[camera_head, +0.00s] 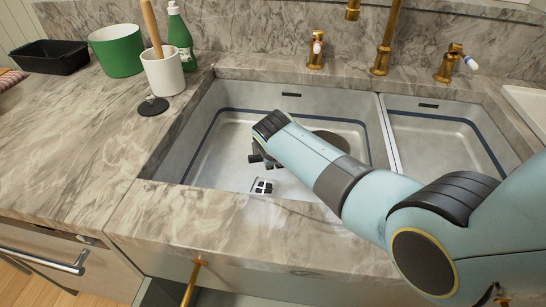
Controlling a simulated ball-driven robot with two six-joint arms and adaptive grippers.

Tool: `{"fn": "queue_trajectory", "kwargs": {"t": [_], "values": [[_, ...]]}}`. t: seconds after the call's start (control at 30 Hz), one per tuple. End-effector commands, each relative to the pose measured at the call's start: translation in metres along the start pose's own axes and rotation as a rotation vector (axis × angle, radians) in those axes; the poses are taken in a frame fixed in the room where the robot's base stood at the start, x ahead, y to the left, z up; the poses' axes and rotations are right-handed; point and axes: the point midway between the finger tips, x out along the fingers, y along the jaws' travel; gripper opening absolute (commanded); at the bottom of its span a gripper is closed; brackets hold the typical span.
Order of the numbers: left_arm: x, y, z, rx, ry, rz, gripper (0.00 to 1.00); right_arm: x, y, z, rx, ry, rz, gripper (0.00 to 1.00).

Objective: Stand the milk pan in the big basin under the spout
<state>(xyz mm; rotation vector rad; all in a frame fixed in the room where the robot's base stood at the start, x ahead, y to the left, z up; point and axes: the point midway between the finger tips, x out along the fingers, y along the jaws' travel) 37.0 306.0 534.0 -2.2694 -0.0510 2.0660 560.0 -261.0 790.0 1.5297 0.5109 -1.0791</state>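The big basin (215,150) is the left, wider bowl of a steel double sink. My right arm comes in from the right and reaches into it. My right gripper (262,172) is low in the basin, mostly hidden behind its own wrist, so its grip does not show. A dark, round, brownish shape (333,139) shows in the basin behind the arm; it may be the milk pan, but the arm covers much of it. The brass spout (383,55) rises behind the sink near the divider. Its top is cut off. My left gripper is not in view.
On the left counter stand a green pot (117,52), a black tray (50,58), a white pot (162,76) with a wooden handle and a green bottle (180,38). A black disc (152,106) lies near the basin. The small basin (435,140) looks empty.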

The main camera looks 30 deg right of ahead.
Motion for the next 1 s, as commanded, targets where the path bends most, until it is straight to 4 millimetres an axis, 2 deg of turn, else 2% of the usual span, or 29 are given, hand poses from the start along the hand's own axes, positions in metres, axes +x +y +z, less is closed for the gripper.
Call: {"fn": "queue_trajectory", "kwargs": {"t": [0.53, 0.8, 1.0], "values": [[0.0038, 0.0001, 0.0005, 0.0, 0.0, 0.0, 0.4, 0.005, -0.0022, -0.0003, -0.001, 0.0, 0.002, 0.0], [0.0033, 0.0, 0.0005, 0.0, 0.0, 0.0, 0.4, 0.0047, -0.0026, -0.0002, 0.0, 0.0, 0.001, 0.33], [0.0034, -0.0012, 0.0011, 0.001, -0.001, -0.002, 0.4, 0.005, -0.0041, -0.0003, 0.0, 0.0, -0.002, 0.33]]}}
